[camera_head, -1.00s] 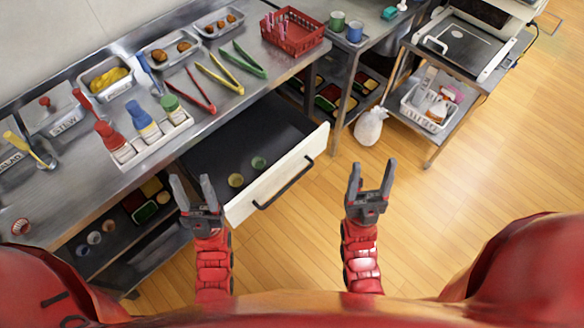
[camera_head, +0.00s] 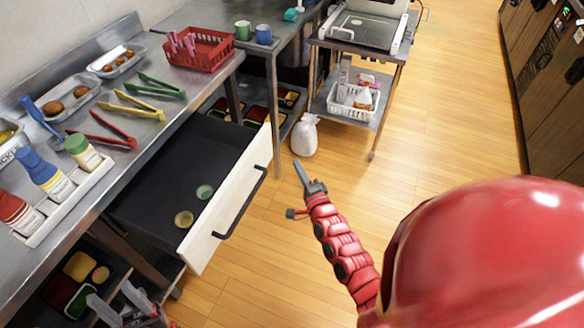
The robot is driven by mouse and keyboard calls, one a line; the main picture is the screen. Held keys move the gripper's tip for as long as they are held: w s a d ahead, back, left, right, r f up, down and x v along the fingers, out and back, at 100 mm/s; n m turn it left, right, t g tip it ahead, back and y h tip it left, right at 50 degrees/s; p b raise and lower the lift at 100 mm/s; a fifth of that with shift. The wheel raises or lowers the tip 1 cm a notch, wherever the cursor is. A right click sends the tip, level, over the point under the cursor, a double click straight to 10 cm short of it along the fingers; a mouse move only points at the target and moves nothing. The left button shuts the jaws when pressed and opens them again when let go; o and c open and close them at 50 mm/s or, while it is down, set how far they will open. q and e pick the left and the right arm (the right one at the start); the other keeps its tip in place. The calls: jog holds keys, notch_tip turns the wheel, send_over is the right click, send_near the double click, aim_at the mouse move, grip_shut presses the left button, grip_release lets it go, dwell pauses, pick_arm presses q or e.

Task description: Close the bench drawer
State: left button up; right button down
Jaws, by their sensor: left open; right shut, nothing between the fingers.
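The bench drawer (camera_head: 160,185) is pulled open under the steel bench, with a dark inside and a white front panel (camera_head: 206,232). A black bar handle (camera_head: 249,200) is on the front. A yellowish round item (camera_head: 184,219) and a green round item (camera_head: 205,192) lie inside. My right gripper (camera_head: 299,170) is shut and empty, right of the drawer front and apart from the handle. My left gripper (camera_head: 115,303) is open at the lower left edge, below and left of the drawer front; it is partly cut off by the frame.
The steel bench holds tongs (camera_head: 135,106), a bottle rack (camera_head: 72,205) and a red basket (camera_head: 195,52). A white bag (camera_head: 305,137) stands on the floor near a cart (camera_head: 372,103). Wooden floor right of the drawer is clear.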

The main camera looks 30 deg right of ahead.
aim_at(206, 123)
jog(key=w+a, duration=0.1)
jog(key=w, duration=0.9)
jog(key=shift+w+a, duration=0.3)
jog(key=shift+w, duration=0.05)
jog(key=w+a+b, duration=0.1)
jog(key=w+a, duration=0.1)
jog(key=w, duration=0.1)
jog(key=w+a+b, duration=0.2)
jog(key=w+a, duration=0.1)
jog(key=w, duration=0.1)
jog(key=w+a+b, duration=0.2)
jog(key=w+a, duration=0.1)
jog(key=w, duration=0.1)
jog(key=shift+a+f, duration=0.1)
jog(key=shift+a, duration=0.15)
jog(key=w+a+b, duration=0.3)
jog(key=w+b, duration=0.1)
jog(key=w+a+b, duration=0.2)
jog(key=w, duration=0.1)
jog(key=shift+w+a, duration=0.1)
jog(key=shift+a, duration=0.25)
jog(key=w+a+b, duration=0.2)
jog(key=b, duration=0.1)
jog(key=shift+w+a, duration=0.1)
jog(key=shift+w, duration=0.3)
jog(key=shift+w+a+r+b, duration=0.15)
jog(key=shift+r+b, duration=0.15)
jog(key=shift+b, duration=0.15)
jog(key=shift+a+r, duration=0.1)
